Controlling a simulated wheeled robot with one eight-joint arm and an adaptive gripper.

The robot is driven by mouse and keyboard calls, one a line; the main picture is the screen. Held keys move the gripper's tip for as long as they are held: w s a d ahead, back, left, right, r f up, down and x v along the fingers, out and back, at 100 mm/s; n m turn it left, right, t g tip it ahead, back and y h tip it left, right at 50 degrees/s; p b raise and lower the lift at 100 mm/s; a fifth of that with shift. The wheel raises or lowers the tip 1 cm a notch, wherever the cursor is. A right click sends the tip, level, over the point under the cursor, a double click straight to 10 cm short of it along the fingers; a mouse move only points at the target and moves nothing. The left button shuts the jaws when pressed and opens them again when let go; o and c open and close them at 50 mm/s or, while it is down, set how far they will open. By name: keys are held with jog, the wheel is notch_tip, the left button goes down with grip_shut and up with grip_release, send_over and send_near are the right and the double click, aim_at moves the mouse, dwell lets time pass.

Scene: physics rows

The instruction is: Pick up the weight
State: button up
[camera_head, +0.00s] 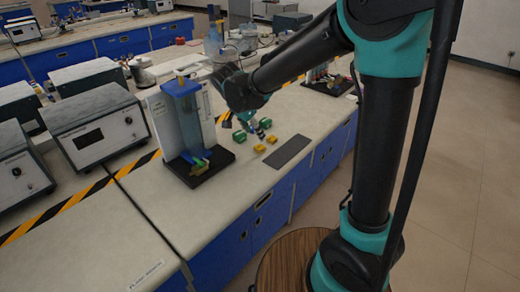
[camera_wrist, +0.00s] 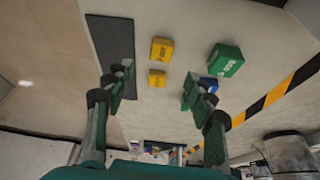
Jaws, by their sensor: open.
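Small blocks that look like weights lie on the pale bench. In the wrist view a larger yellow block (camera_wrist: 162,50) lies beyond a smaller yellow block (camera_wrist: 157,78). A green block (camera_wrist: 226,60) with pale markings lies to their right, and a small blue item (camera_wrist: 209,83) is partly behind my right finger. The head view shows two yellow blocks (camera_head: 271,139) (camera_head: 259,148) and green blocks (camera_head: 239,136) (camera_head: 265,123). My gripper (camera_wrist: 157,85) is open and empty, its fingers spread to either side of the smaller yellow block in the picture. I see no contact.
A dark flat mat (camera_head: 290,150) lies by the bench's front edge. A tall clear apparatus on a black base (camera_head: 199,168) stands left of the blocks. Yellow-black tape (camera_head: 60,208) runs along the bench. Grey instruments (camera_head: 98,122) stand behind it. Bare bench lies at front left.

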aim_at(260, 147)
jog(key=shift+x, duration=4)
jog(key=shift+s+a+f, duration=0.1)
jog(key=shift+s+a, duration=0.05)
jog(key=shift+a, duration=0.05)
jog(key=shift+c, duration=0.3)
grip_shut()
